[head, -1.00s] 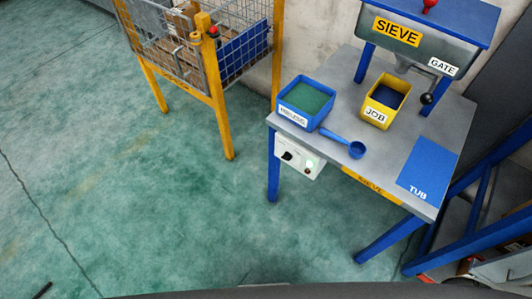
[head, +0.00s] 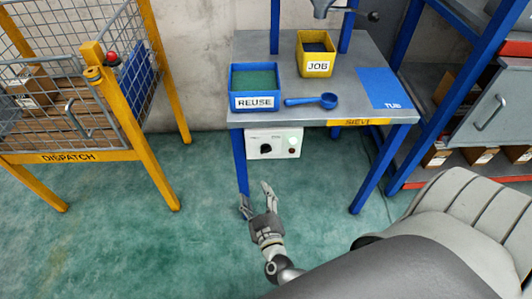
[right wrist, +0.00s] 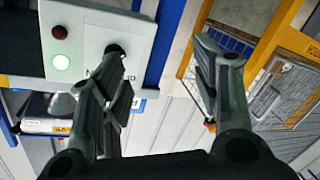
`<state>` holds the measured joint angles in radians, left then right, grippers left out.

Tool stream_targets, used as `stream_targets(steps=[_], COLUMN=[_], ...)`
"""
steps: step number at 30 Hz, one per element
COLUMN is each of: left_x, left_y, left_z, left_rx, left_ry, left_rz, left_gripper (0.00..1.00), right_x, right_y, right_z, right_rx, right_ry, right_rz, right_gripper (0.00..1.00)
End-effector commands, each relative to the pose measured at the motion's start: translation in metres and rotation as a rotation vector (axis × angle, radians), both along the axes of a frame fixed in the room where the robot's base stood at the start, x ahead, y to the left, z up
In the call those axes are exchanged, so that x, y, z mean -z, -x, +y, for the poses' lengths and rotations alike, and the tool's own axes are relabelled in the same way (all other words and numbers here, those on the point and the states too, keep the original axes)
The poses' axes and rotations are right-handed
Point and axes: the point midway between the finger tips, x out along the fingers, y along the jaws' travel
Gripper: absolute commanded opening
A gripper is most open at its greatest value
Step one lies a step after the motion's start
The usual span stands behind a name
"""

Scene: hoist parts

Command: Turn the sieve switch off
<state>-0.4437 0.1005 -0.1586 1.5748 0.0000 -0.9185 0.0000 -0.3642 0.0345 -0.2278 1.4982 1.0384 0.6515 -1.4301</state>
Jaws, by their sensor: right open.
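The sieve switch box (head: 273,144) is a white panel under the front edge of the sieve table. It carries a black rotary switch (head: 266,148), a lit green lamp (head: 292,140) and a small red button. My right gripper (head: 255,191) is open and empty below and in front of the box. In the right wrist view, the black switch (right wrist: 115,50) shows just beyond one finger of my open gripper (right wrist: 162,72), outside the gap and partly hidden by it. The green lamp (right wrist: 60,62) glows beside the red button (right wrist: 59,32). My left gripper is out of view.
The sieve table (head: 225,118) has blue legs near my gripper. On it are the REUSE bin (head: 255,102), a blue scoop (head: 328,101) and the JOB bin (head: 318,68). The yellow DISPATCH cage (head: 68,157) stands left; shelving is right. Floor between is clear.

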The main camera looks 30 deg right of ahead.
Motion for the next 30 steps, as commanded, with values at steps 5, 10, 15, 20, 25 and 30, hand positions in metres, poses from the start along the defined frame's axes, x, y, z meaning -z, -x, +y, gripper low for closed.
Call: stream_targets(steps=[5, 10, 15, 20, 25, 30], left_x=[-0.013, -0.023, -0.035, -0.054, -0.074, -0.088], left_y=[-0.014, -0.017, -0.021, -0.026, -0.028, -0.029], left_z=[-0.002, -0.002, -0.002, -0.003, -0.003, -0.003], left_rx=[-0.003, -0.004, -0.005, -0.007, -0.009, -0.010], left_ry=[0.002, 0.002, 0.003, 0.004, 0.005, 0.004], left_rz=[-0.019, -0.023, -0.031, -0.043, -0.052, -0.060], left_gripper=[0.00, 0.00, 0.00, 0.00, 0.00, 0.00], right_x=[-0.027, -0.038, -0.039, -0.038, -0.038, -0.038], right_y=[0.001, 0.001, -0.018, -0.046, -0.069, -0.083], right_z=[-0.028, -0.040, -0.052, -0.069, -0.083, -0.091], right_rx=[0.169, 0.226, 0.228, 0.227, 0.226, 0.225], right_ry=[0.048, 0.065, 0.066, 0.068, 0.068, 0.066], right_rz=[-0.060, -0.062, -0.064, -0.063, -0.062, -0.061], right_gripper=[0.57, 0.57, 0.57, 0.57, 0.57, 0.57])
